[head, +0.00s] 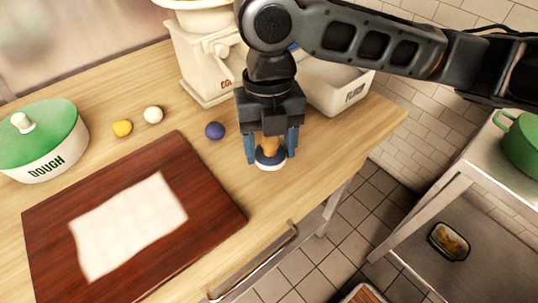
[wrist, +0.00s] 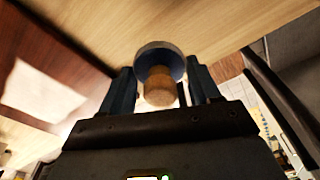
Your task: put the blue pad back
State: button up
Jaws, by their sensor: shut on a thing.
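The blue pad (head: 270,160) has a dark blue round body, a pale flat face and a wooden knob handle. My gripper (head: 271,147) points down over the right part of the wooden counter and is shut on it, one finger on each side of the wooden handle. In the wrist view the blue pad (wrist: 160,60) shows between the fingers, its pale face toward the counter. I cannot tell whether that face touches the counter.
A dark red board (head: 215,200) with a white sheet (head: 130,225) lies at left. A blue ball (head: 215,130), white ball (head: 153,114) and yellow ball (head: 122,128) sit behind it. A dough pot (head: 45,150), cream machine (head: 205,60) and flour bin (head: 335,90) stand around.

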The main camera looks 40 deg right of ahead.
aim_at(269, 161)
jog(key=shift+a+f, duration=0.1)
jog(key=shift+f, duration=2)
jog(key=shift+f, duration=0.2)
jog(key=o, duration=1)
jog(key=shift+r, duration=0.15)
jog(key=r, duration=0.4)
jog(key=w+r, duration=0.1)
jog(key=r, duration=0.7)
jog(key=shift+w+d, duration=0.15)
jog(key=shift+d, duration=0.2)
